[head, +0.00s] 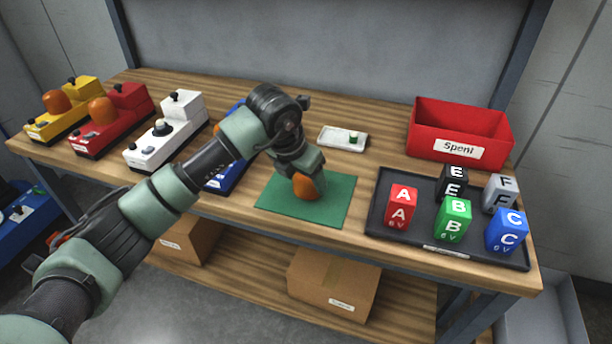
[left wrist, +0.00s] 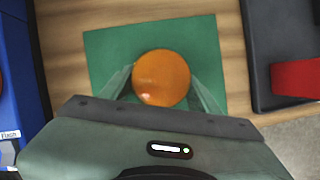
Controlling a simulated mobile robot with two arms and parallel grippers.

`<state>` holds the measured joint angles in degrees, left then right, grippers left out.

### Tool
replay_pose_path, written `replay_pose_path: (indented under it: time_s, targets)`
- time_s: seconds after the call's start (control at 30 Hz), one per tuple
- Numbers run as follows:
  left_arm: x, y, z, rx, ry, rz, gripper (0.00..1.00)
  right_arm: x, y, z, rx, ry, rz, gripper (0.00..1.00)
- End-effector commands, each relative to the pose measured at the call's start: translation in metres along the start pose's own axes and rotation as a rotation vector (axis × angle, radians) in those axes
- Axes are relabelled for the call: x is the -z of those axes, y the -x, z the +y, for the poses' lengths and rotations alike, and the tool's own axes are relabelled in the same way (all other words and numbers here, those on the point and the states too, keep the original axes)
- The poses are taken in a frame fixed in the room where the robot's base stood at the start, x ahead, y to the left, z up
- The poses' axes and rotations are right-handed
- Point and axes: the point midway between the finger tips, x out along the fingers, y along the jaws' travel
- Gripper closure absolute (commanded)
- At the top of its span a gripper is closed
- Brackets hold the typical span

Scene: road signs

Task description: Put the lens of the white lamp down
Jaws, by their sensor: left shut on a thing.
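The white lamp (head: 150,146) stands on the bench at the left, with no orange lens on its top; a dark round part shows there. An orange lens (head: 305,187) is in my left gripper (head: 305,178), over the green mat (head: 335,200). In the left wrist view the lens (left wrist: 161,78) sits between the two fingers, with the green mat (left wrist: 100,45) beneath. I cannot tell whether the lens touches the mat. My right gripper is not in view.
A yellow lamp (head: 50,122) and a red lamp (head: 125,100) with orange lenses stand at far left. A blue lamp (head: 228,178) is partly behind my arm. A small white tray (head: 332,136), a red bin (head: 470,120) and a dark tray (head: 385,232) of lettered blocks surround the mat.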

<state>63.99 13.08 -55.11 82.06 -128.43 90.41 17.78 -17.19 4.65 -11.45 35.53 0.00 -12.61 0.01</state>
Motion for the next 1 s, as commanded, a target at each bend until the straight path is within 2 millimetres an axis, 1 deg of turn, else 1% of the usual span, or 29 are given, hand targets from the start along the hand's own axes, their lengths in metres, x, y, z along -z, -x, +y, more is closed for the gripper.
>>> replay_pose_path:
  time_s: [0.17,0.43,0.47,0.5,0.53,0.83,1.0]
  targets:
    - [-0.001,0.001,0.0,-0.001,0.0,-0.001,0.86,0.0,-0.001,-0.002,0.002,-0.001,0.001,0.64]
    - [0.003,-0.007,0.001,-0.001,0.001,-0.002,0.86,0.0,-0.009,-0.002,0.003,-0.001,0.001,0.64]
    - [0.002,-0.006,0.001,-0.001,0.001,-0.002,0.33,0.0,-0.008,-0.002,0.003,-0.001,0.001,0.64]
    - [0.002,-0.006,0.0,-0.001,0.001,-0.002,0.22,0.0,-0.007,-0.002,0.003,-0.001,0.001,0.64]
    - [0.002,-0.006,0.0,-0.001,0.001,-0.002,0.17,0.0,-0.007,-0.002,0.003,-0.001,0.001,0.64]
    - [0.002,-0.005,0.0,-0.001,0.001,-0.001,0.17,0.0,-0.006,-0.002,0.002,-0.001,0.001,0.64]
    - [-0.002,0.006,0.0,0.0,0.0,-0.002,0.17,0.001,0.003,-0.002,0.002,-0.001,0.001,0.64]
